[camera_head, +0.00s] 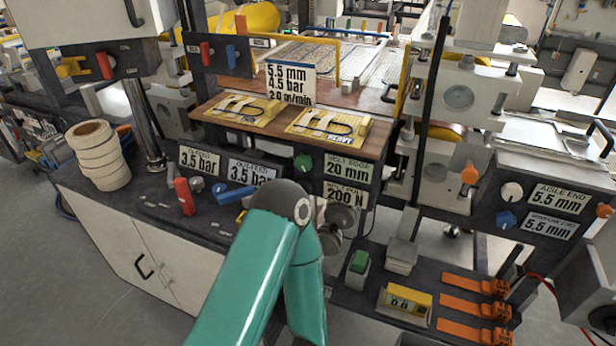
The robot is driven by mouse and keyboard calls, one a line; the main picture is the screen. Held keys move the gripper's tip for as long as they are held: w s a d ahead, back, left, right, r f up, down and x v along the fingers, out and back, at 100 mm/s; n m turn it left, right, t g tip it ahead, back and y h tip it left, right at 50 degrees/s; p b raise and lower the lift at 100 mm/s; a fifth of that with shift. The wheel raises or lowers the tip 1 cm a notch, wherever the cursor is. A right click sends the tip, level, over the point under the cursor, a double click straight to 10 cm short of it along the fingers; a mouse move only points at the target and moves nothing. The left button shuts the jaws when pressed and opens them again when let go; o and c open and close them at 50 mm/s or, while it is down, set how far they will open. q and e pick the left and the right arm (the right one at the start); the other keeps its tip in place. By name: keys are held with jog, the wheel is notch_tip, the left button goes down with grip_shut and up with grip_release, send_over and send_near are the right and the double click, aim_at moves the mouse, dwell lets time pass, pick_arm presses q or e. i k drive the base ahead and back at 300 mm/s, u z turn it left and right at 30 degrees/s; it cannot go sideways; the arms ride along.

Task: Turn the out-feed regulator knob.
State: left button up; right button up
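A dark panel below the wooden table edge carries two 3.5 bar labels. The left label (199,162) and the right label (250,173) have small top lines that are hard to read. A small grey knob (196,184) sits below the left label. A red handle (184,197) and a blue handle (234,195) stand on the bench below the panel. I cannot tell which part is the out-feed regulator knob; it may be hidden behind my teal arm, which rises from the bottom centre. No gripper fingers show in view.
A stack of cream rolls (99,155) stands at the bench's left. A green knob (303,163) sits beside the 20 mm label (347,168).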

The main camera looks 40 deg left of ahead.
aim_at(219, 189)
jog(key=z, duration=1.1)
jog(key=i, duration=0.15)
jog(key=u, duration=2.9)
jog(key=k, duration=0.9)
jog(key=u, duration=0.2)
jog(key=i, duration=0.9)
jog(key=z, duration=0.1)
